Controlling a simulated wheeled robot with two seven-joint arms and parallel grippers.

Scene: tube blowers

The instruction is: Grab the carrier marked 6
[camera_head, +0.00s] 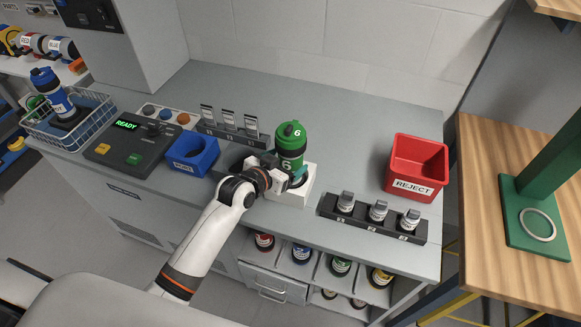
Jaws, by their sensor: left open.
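The carrier marked 6 (291,136) is a green bottle-shaped container with a dark band and a green cap. It stands upright in a white block (292,194) on the grey counter. My left gripper (285,171) is open at the lower part of the carrier, with its fingers close to its sides. I cannot tell whether the fingers touch it. The arm hides part of the carrier's base and of the block. My right gripper is not in view.
A blue bin (193,155) and a control box reading READY (130,140) are to the left. A rack of vials (372,220) and a red REJECT bin (416,165) are to the right. A wire basket (68,130) holds a blue carrier (50,90).

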